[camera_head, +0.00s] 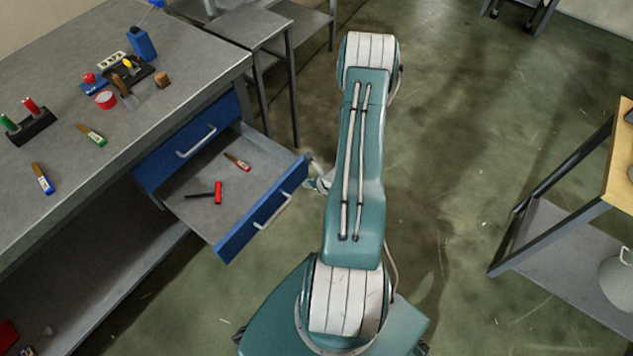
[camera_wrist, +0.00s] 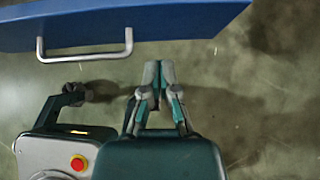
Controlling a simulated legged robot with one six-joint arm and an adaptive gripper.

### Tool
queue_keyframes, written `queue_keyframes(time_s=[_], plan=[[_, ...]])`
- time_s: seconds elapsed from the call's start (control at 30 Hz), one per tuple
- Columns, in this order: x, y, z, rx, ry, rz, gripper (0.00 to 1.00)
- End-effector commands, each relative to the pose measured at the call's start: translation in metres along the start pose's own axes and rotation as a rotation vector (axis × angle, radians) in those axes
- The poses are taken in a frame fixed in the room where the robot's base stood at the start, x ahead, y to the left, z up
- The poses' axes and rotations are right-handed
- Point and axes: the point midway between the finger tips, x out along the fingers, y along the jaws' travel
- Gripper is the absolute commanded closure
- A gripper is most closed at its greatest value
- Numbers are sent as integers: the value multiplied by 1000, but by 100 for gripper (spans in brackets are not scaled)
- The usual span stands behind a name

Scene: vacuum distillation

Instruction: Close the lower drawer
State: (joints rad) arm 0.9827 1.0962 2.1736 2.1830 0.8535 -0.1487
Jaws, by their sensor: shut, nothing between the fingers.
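The lower drawer (camera_head: 262,215) is blue-fronted and pulled well out from under the workbench; its grey inside is open to view. It holds a red-and-black tool (camera_head: 217,192) and a small red-handled item (camera_head: 237,162). Its silver handle (camera_head: 271,211) shows on the front, and also at the upper left of the wrist view (camera_wrist: 85,54). My gripper (camera_wrist: 158,68) is shut and empty, just short of the drawer front (camera_wrist: 180,22) and to the right of the handle. In the head view my arm hides most of the gripper (camera_head: 318,180).
The upper drawer (camera_head: 190,140) is closed above it. The workbench top (camera_head: 60,90) carries brushes, a blue bottle (camera_head: 142,42) and small lab items. A lower shelf (camera_head: 100,270) lies under the bench. A wooden-topped table (camera_head: 619,170) stands at right. Floor between is clear.

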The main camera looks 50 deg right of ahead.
Motion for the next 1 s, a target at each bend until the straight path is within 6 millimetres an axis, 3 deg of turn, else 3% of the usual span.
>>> queue_keyframes(time_s=[0.1,0.33,0.83,1.0], plan=[[22,1,3,-4,-1,2,100],[42,0,25,-2,-1,1,100],[45,-1,28,0,0,0,100],[45,-10,30,-3,-1,-2,100]])
